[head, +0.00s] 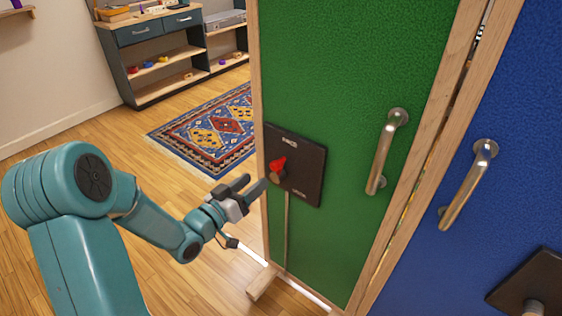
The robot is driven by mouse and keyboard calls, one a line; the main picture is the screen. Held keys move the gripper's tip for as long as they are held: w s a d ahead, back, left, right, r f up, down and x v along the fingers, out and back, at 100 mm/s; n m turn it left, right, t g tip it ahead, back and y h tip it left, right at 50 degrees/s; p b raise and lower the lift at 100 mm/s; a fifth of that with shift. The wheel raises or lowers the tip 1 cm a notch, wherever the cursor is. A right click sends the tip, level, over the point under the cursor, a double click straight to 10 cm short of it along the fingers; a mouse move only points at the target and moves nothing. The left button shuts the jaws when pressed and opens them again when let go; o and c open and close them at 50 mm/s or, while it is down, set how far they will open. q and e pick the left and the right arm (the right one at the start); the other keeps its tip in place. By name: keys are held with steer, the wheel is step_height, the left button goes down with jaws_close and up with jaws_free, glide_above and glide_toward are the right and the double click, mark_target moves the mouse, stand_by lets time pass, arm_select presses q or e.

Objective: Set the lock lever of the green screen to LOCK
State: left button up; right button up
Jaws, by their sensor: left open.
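The green screen (330,60) stands upright in a wooden frame in the middle of the head view. A black lock plate (309,180) is fixed to its left part, with small pale lettering near its top and bottom that I cannot read clearly. The red lock lever (279,163) sits at the plate's left side and points up and slightly right. My left gripper (257,181) is open just left of and below the lever, one finger reaching close to its hub. I cannot tell whether it touches. My right gripper is not in view.
A metal handle (386,150) is on the green screen, right of the plate. The blue screen (510,150) adjoins at right, with its own handle (468,184) and black plate (535,280). A wooden foot (262,282) stands on the floor. A patterned rug (212,132) and shelves (160,50) lie behind.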

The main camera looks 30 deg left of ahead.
mark_target(279, 160)
arm_select(q)
steer(key=w, duration=0.7)
steer(key=w+d, duration=0.1)
steer(key=w, duration=0.3)
steer(key=shift+p, duration=0.4)
